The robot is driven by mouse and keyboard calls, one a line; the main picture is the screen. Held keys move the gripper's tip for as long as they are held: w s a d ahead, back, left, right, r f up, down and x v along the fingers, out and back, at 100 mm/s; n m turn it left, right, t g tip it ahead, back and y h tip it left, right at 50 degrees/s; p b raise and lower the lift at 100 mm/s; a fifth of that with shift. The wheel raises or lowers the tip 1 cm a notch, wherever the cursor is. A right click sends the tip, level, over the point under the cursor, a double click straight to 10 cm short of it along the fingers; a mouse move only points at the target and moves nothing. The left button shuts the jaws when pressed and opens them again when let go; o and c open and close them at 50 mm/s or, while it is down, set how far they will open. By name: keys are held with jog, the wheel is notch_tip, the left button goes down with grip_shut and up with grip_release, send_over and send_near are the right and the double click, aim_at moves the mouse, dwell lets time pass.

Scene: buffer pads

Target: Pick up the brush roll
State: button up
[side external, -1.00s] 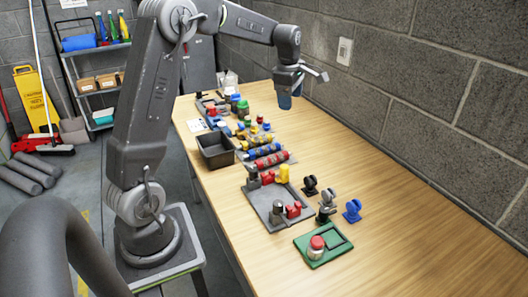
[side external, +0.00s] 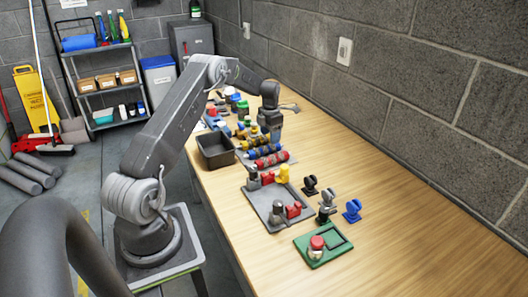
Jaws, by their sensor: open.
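Several striped rolls lie side by side across the middle of the table: a red and grey roll (side external: 272,159), a blue roll (side external: 264,150) and a yellow one behind them. I cannot tell from this distance which of them is the brush roll. My gripper (side external: 272,137) points down at the back end of this row, close above the yellow roll. It is open, with nothing seen held in it. Its fingertips are small and partly merge with the parts behind, so I cannot tell whether they touch anything.
A dark open bin (side external: 215,150) stands left of the rolls. A grey tray (side external: 262,208) with red and yellow parts lies in front. A green pad (side external: 335,240) holds a red-topped round part. Small black and blue stands are to the right. The table's right side is clear.

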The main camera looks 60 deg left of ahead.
aim_at(270, 145)
jog(key=shift+s+d+f, duration=0.1)
jog(key=shift+f, duration=1.4)
jog(key=shift+d+f, duration=0.1)
jog(key=shift+f, duration=1.4)
jog(key=shift+c, duration=0.2)
grip_shut()
